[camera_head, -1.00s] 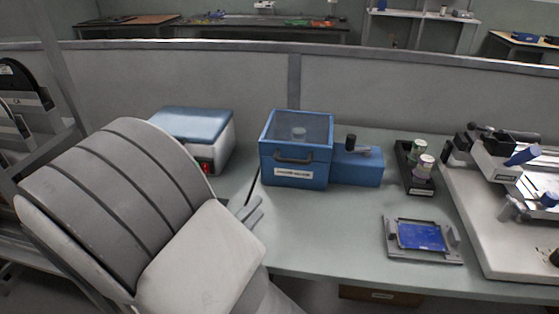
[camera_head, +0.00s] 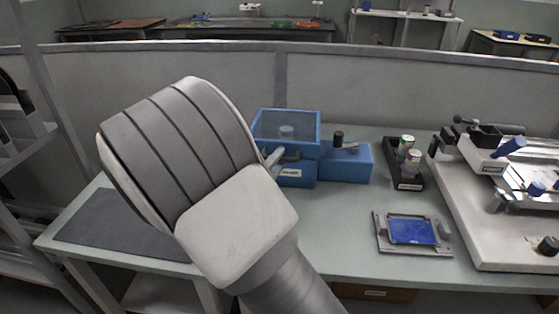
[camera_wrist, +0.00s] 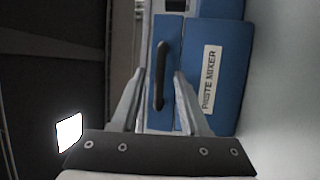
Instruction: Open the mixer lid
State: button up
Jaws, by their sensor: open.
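The blue mixer (camera_head: 308,170) stands on the bench, with a see-through panel in its shut lid (camera_head: 287,122). A dark handle (camera_wrist: 160,75) is on its front and a "PASTE MIXER" label (camera_wrist: 209,78) is beside it in the wrist view. My gripper (camera_head: 272,157) is at the front left of the mixer, close to the handle. In the wrist view my gripper (camera_wrist: 158,78) is open, with the handle showing between its two fingers. I cannot tell whether the fingers touch it. My wrist hides the mixer's left front in the head view.
A black holder (camera_head: 404,174) with small jars stands right of the mixer. A grey frame with a blue plate (camera_head: 412,230) lies in front of it. A large white machine (camera_head: 475,220) fills the right. A dark mat (camera_head: 125,222) lies at the left.

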jog(key=shift+x, duration=0.8)
grip_shut()
dwell(0.9)
